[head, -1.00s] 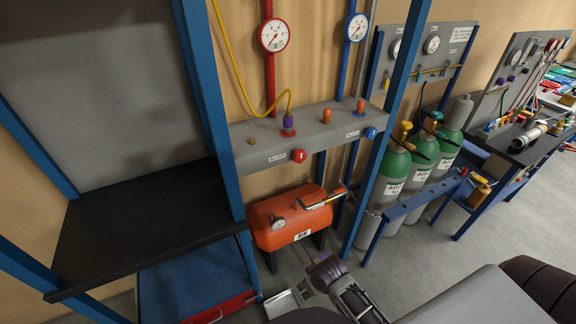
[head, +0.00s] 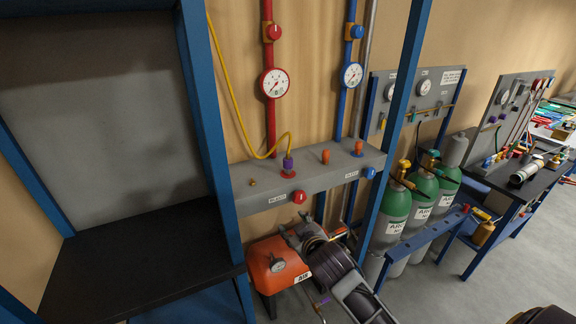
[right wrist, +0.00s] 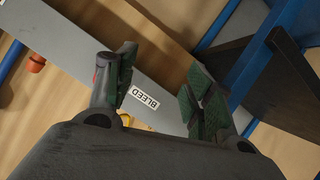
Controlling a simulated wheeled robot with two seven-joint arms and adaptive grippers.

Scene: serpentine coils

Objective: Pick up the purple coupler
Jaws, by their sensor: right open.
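The purple coupler (head: 288,163) sits on the end of the yellow hose (head: 241,118), upright at a port on top of the grey beam (head: 240,180). My right gripper (head: 300,238) is in front of and below the beam, over the orange tank (head: 264,247), apart from the coupler. In the right wrist view its two fingers (right wrist: 160,92) are spread and empty, with the beam and its "BLEED" label (right wrist: 143,98) beyond them. The coupler is not visible in the right wrist view. My left gripper is not in view.
Red (head: 299,197) and blue (head: 369,173) knobs stick out of the beam's front. Orange plugs (head: 325,156) stand on its top. Blue posts (head: 205,150) frame the beam. Green cylinders (head: 393,209) stand at right, a black shelf (head: 130,255) at left.

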